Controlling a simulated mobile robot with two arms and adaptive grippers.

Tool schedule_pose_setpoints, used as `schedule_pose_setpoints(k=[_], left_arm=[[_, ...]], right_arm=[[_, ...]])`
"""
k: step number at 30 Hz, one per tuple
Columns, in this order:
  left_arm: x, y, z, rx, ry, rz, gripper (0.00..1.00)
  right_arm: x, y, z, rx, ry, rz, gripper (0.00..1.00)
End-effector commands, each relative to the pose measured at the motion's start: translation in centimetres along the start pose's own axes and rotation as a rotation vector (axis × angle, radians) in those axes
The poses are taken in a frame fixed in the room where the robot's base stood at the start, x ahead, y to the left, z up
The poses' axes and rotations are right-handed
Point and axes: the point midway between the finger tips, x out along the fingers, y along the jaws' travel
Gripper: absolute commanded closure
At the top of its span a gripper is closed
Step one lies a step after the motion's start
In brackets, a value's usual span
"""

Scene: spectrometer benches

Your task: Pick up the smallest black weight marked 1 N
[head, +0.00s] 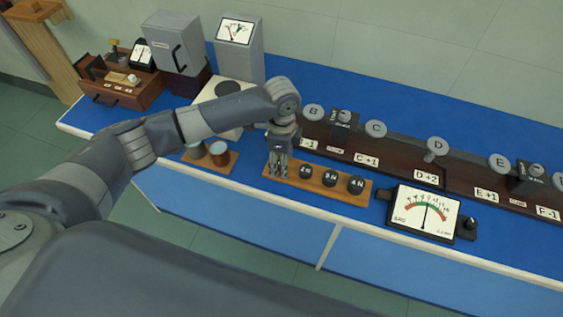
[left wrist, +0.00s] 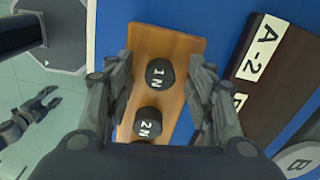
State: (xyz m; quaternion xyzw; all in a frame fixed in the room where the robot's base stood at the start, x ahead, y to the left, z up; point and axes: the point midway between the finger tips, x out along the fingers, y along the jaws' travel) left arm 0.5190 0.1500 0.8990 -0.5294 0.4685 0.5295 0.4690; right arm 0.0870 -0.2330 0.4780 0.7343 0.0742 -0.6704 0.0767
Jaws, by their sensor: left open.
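The black 1 N weight (left wrist: 160,72) is a small dark cylinder with a white label, upright on a wooden tray (left wrist: 185,47). My left gripper (head: 278,172) points down over the left end of the tray and hides this weight in the head view. In the left wrist view my left gripper (left wrist: 160,80) is open, with one finger on each side of the 1 N weight; I cannot tell if they touch it. The 2 N weight (left wrist: 148,122) stands beside it. A small dark gripper shape, probably my right one (left wrist: 42,105), shows at the left edge.
Larger weights, 3 N (head: 330,178) and 4 N (head: 356,185), stand farther right on the tray. Behind it runs a dark labelled rail (head: 400,172) with grey discs. A dial meter (head: 424,213) is at right, and two cylinders (head: 219,153) stand at left.

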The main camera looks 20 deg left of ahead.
Motion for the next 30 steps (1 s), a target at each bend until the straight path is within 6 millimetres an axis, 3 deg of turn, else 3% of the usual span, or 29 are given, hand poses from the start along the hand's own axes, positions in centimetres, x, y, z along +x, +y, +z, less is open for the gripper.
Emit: schedule_pose_setpoints(k=[4,10,11,23,30], left_arm=[[0.0,0.0,0.0,0.0,0.0,0.0,0.53],[0.0,0.0,0.0,0.0,0.0,0.0,0.98],[0.0,0.0,0.0,0.0,0.0,0.0,1.0],[-0.5,-0.1,0.0,-0.001,0.001,-0.001,1.0],[-3.3,-0.2,-0.1,0.001,0.004,-0.005,1.0]], right_arm=[[0.0,0.0,0.0,0.0,0.0,0.0,0.55],[0.0,0.1,0.0,-0.001,0.0,0.001,0.55],[0.0,0.1,0.0,-0.001,0.0,0.001,0.55],[0.2,0.4,0.1,-0.002,-0.001,0.005,0.55],[1.5,0.4,0.2,-0.002,-0.001,0.005,0.55]])
